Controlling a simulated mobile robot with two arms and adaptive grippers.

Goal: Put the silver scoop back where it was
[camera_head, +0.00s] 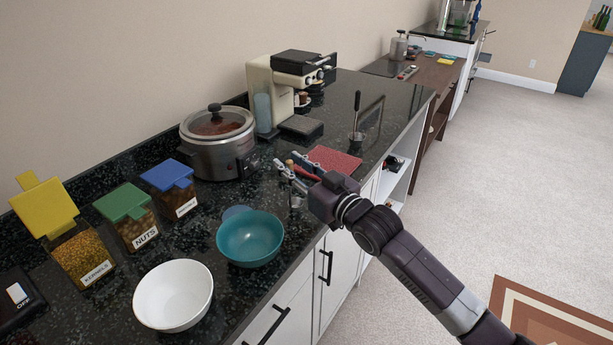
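My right gripper (292,175) reaches in from the lower right and hangs over the front part of the black counter, just beyond the teal bowl. Its fingers look spread, but small items behind and below them make it hard to tell whether anything is between them. A small silvery, cup-like thing (296,201) shows just below the fingers near the counter edge. It may be the silver scoop, but it is too small to be sure. My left gripper is not in view.
Bins with yellow (45,207), green (122,202) and blue (166,174) lids stand at left. A white bowl (173,296), teal bowl (250,238), cooker (217,142), coffee machine (271,92) and red mat (334,160) surround the gripper.

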